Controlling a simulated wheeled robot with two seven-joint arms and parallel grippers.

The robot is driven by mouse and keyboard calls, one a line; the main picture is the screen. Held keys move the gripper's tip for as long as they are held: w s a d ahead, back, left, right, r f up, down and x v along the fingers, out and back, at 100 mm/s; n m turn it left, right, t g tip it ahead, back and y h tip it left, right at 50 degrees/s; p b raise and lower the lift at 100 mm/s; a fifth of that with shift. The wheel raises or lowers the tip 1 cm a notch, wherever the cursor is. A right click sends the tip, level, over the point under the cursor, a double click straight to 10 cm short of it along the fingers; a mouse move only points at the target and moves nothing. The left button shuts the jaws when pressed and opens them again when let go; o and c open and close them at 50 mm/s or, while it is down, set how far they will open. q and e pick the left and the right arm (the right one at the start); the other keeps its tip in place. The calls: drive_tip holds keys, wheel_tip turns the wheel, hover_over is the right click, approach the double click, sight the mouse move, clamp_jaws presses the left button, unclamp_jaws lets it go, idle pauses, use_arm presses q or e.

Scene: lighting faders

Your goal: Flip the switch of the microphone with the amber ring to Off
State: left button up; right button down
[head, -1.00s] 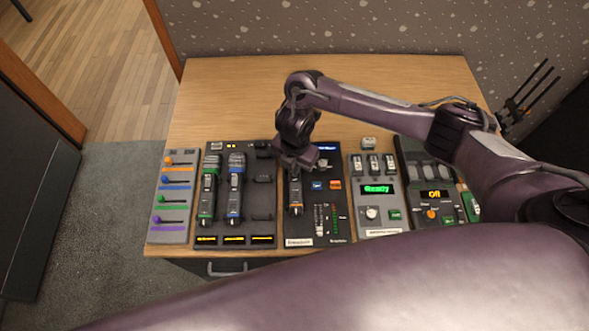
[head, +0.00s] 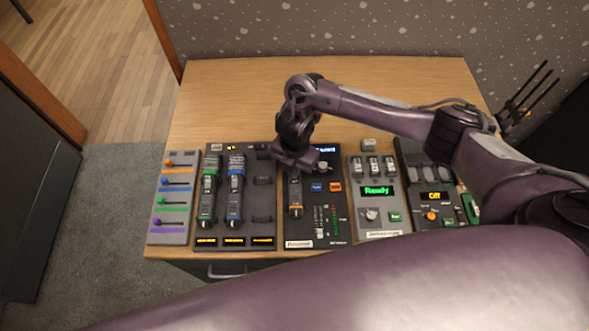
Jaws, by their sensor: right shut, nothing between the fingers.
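The microphone with the amber ring (head: 295,205) lies on the dark mixer panel (head: 308,228) right of the microphone rack. Its lower end and ring show; its upper part and switch are hidden under my right gripper. My right gripper (head: 297,167) is shut and empty, pointing down over the upper part of this microphone. I cannot tell whether it touches it. Two other microphones, one with a green ring (head: 208,195) and one with a blue ring (head: 235,195), lie in the rack to the left. My left gripper is not in view.
A fader panel (head: 173,205) with coloured sliders stands at the far left. Right of the mixer are a grey unit reading "Ready" (head: 378,191) and a dark unit reading "Off" (head: 434,196).

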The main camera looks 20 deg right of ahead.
wheel_tip(320, 180, up, 6)
drive_tip(key=p, duration=0.5)
drive_tip(key=shift+s, duration=0.1)
idle(0.5)
